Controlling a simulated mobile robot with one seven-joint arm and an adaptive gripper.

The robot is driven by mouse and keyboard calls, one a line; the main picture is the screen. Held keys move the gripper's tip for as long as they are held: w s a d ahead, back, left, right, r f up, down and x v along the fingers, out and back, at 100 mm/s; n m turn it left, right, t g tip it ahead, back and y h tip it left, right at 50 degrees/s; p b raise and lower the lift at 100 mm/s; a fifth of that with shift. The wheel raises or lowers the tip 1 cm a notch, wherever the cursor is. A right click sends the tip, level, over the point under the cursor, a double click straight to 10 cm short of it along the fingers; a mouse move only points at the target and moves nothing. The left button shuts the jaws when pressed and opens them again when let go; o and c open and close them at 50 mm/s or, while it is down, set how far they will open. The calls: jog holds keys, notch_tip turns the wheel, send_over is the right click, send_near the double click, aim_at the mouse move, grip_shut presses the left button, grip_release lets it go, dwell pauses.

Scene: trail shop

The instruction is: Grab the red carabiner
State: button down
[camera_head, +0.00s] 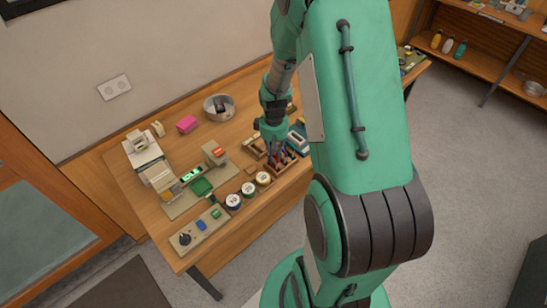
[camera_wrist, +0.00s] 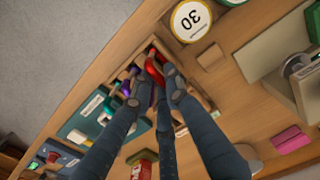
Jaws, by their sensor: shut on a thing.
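The red carabiner (camera_wrist: 154,70) sits between the fingertips of my gripper (camera_wrist: 160,75) in the wrist view. My gripper is shut on it, just over a wooden tray (camera_wrist: 202,84). Purple and other coloured carabiners (camera_wrist: 131,85) lie beside it in the tray. In the head view my gripper (camera_head: 276,150) reaches down into the wooden tray (camera_head: 290,170) near the table's front edge. The red carabiner is too small and covered to make out clearly there. I cannot tell whether it touches the tray floor.
A metal bowl (camera_head: 219,107) and a pink block (camera_head: 187,124) are farther back on the wooden table (camera_head: 130,190). Boxes with labels (camera_wrist: 90,125) lie close to the tray on its other side.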

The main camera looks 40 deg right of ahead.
jog(key=shift+r, duration=0.5)
notch_tip(320, 180, up, 3)
jog(key=shift+s+a+f+p, duration=0.1)
jog(key=shift+s+p, duration=0.05)
jog(key=shift+p, duration=0.25)
jog(key=s+a+r+p, duration=0.1)
jog(key=s+a, duration=0.6)
jog(key=s, duration=0.6)
jog(key=shift+s+a, duration=0.3)
jog(key=shift+a, duration=0.1)
